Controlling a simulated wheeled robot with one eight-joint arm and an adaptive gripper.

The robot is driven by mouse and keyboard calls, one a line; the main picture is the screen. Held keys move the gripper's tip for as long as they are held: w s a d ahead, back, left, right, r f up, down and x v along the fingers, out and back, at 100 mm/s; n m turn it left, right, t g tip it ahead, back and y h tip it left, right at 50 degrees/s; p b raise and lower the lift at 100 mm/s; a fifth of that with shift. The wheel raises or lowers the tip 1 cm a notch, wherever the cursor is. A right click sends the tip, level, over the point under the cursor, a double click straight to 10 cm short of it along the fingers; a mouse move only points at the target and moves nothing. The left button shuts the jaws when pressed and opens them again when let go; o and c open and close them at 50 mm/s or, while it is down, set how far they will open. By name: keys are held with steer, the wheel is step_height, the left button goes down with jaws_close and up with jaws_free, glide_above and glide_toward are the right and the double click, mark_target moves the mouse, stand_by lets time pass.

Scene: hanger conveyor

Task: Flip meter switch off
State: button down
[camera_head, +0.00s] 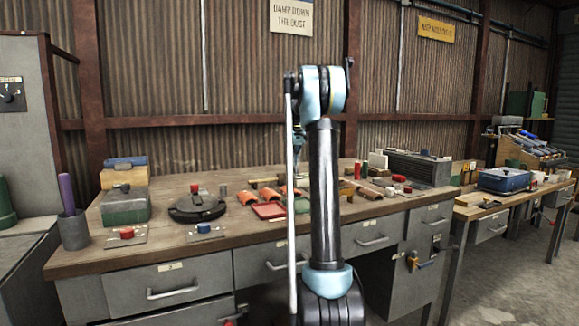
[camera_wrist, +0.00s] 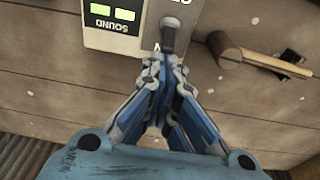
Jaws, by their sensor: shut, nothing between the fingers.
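In the wrist view a pale meter (camera_wrist: 100,38) shows at the top, upside down, with the word SOUND and two lit green windows. A short dark grey switch lever (camera_wrist: 169,35) stands at its right edge. My gripper (camera_wrist: 160,58) is shut and empty, its fingertips just below the lever in the picture. I cannot tell whether they touch it. Lettering near the lever is partly hidden, so the switch position is unclear. In the head view my arm hides most of the gripper, and I cannot make out the meter.
The workbench (camera_head: 165,262) carries a green box (camera_head: 125,205), a black round device (camera_head: 197,208), red roof-like pieces, and a grey ribbed box (camera_head: 418,170). A second bench stands at right.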

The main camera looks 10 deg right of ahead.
steer(key=shift+s+d+r+t, duration=0.15)
steer(key=shift+s+r+t, duration=0.15)
steer(key=shift+s+t, duration=0.45)
steer(key=shift+s+d+r+t+y, duration=0.2)
steer(key=shift+s+t+y, duration=0.35)
steer(key=shift+t, duration=0.7)
steer(key=shift+r, duration=0.1)
steer(key=shift+w+a, duration=0.1)
steer(key=shift+r, duration=0.75)
